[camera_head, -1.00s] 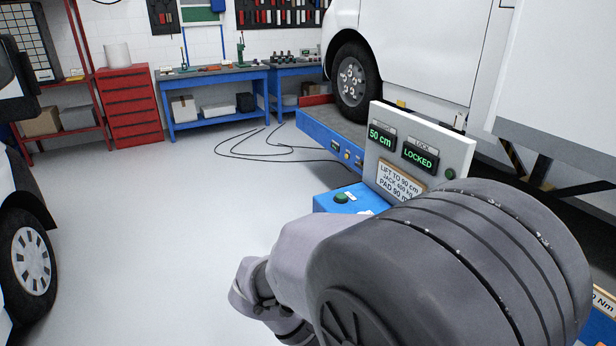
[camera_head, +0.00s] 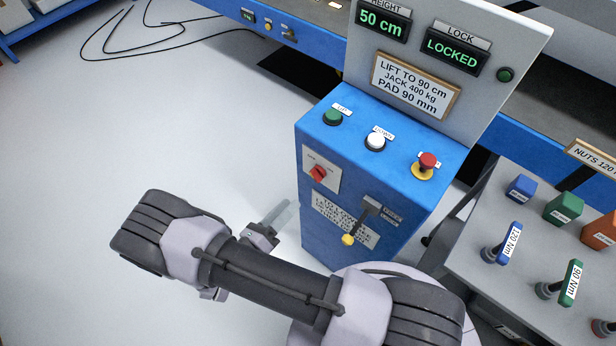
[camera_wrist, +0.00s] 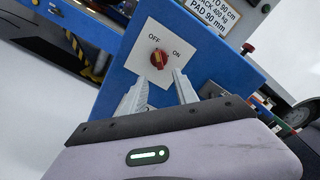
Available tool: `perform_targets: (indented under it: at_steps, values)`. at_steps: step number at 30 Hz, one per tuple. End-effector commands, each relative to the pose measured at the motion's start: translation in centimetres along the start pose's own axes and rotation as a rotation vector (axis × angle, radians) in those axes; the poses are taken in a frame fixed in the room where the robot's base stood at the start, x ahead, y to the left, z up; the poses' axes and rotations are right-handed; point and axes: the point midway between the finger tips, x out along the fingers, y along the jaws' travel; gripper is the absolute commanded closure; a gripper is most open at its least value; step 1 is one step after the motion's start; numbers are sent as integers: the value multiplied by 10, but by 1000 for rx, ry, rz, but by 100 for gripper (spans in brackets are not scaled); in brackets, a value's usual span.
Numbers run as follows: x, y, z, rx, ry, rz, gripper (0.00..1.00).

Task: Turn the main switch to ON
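The main switch is a red rotary knob (camera_head: 318,173) on a white plate (camera_head: 331,184), on the front of the blue control pedestal (camera_head: 312,222). In the wrist view the knob (camera_wrist: 159,59) sits near the centre, between the labels OFF at its upper left and ON at its right. I cannot tell for sure which label it points to. My gripper (camera_wrist: 160,75) is open and empty, its two pale fingers spread just below the knob and apart from it. In the head view my gripper (camera_head: 284,208) is left of and below the switch.
The pedestal top has a green button (camera_head: 333,117), a white button (camera_head: 375,141) and a red mushroom button (camera_head: 428,160). A yellow-tipped lever (camera_head: 349,239) sticks out below. The display (camera_head: 380,20) reads 50 cm and LOCKED.

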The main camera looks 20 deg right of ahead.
Motion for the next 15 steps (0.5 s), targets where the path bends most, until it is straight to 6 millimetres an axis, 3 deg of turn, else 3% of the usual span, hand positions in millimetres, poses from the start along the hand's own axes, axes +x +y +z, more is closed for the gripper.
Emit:
perform_targets:
  at_steps: [6,10,15]
  values:
    - [65,0,-2,1,6,-4,65]
    - [89,0,-1,3,4,-2,65]
    - [102,0,-1,2,3,-1,65]
